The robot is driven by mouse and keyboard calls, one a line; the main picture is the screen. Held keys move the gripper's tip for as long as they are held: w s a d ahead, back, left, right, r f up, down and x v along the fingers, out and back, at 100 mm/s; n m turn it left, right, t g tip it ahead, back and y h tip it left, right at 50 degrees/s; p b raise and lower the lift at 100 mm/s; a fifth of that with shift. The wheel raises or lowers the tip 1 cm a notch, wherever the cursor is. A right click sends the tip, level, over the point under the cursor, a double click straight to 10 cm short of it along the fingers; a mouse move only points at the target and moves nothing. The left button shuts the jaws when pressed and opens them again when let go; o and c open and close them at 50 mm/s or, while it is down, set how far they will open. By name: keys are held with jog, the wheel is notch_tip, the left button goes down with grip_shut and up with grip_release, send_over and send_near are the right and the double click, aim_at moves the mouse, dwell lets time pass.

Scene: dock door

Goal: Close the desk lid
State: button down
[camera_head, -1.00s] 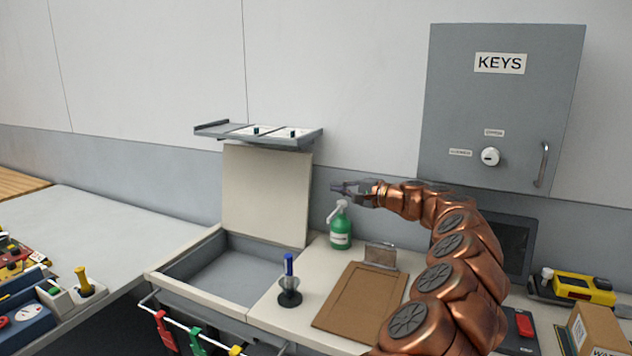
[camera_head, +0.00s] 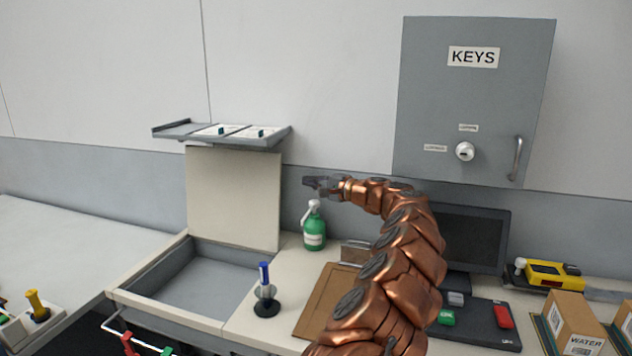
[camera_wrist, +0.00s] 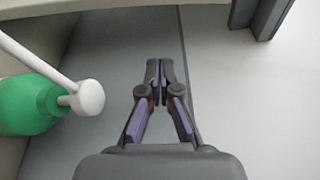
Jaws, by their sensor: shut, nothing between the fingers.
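The desk lid (camera_head: 233,198) is a cream panel standing upright, open, at the back of a grey desk compartment (camera_head: 198,287). The compartment is open and looks empty. My gripper (camera_head: 308,183) is shut and empty, to the right of the lid's upper part and apart from it in the head view. It points left, above the green spray bottle. In the wrist view my gripper (camera_wrist: 161,64) shows its two fingertips together with nothing between them.
A green spray bottle (camera_head: 314,229) stands just below my gripper. A wall shelf (camera_head: 222,133) hangs right above the lid. A pen holder (camera_head: 266,307) stands right of the compartment, near a brown clipboard (camera_head: 318,309). The KEYS cabinet (camera_head: 472,110) is at right.

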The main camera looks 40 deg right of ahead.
jog(key=w+a+p, duration=0.3)
jog(key=w+a, duration=0.1)
jog(key=a, duration=0.1)
jog(key=shift+w+r, duration=0.15)
jog(key=shift+w, duration=0.25)
dwell(0.9)
jog(key=shift+a+b, duration=0.15)
jog(key=shift+b, duration=0.15)
dwell(0.3)
